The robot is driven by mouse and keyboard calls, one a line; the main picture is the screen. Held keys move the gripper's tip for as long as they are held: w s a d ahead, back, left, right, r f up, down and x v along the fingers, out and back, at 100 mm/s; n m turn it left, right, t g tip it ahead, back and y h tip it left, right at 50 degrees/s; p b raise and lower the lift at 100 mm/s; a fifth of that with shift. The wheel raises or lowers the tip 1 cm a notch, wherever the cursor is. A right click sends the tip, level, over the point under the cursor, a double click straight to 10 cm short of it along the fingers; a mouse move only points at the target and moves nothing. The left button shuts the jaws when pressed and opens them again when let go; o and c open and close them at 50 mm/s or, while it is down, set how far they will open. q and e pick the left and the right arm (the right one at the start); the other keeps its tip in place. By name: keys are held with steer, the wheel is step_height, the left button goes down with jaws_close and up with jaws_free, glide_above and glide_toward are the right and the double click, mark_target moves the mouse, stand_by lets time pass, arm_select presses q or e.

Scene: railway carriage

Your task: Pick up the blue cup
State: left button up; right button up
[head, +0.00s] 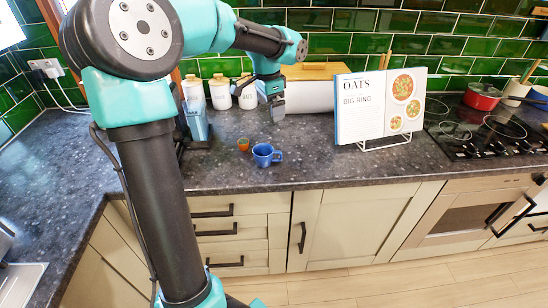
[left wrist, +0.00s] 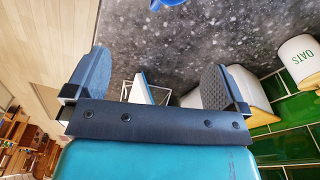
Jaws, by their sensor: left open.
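The blue cup (head: 263,156) stands upright on the dark speckled worktop (head: 330,170), near its front edge, with its handle to the right. In the left wrist view only a small part of the blue cup (left wrist: 168,2) shows at the top edge. My left gripper (head: 277,110) is above the worktop, behind the cup and apart from it. In the left wrist view my left gripper (left wrist: 154,68) has its two fingers wide apart with nothing between them. My right gripper is not in view.
A small orange-brown cup (head: 243,145) stands just left of the blue cup. White canisters (head: 220,94) and a bread bin (head: 308,92) line the back wall. An open book (head: 362,110) on a wire stand is to the right, before the hob (head: 480,135).

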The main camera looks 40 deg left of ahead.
arm_select(q)
steer(key=shift+s+a+f+g, duration=0.1)
steer(key=shift+s+a+g, duration=0.2)
steer(key=shift+a, duration=0.25)
steer(key=shift+s+a+f+g, duration=0.1)
steer(key=shift+s+a+g, duration=0.15)
steer(key=shift+a, duration=0.25)
glide_above(265, 150)
steer(key=s+d, duration=0.2)
step_height(265, 150, down, 12)
steer(key=shift+w+a, duration=0.15)
steer(key=shift+a, duration=0.05)
steer(key=shift+f, duration=0.15)
steer(key=shift+f, duration=2.5)
steer(key=shift+c, duration=0.4)
steer(key=c, duration=1)
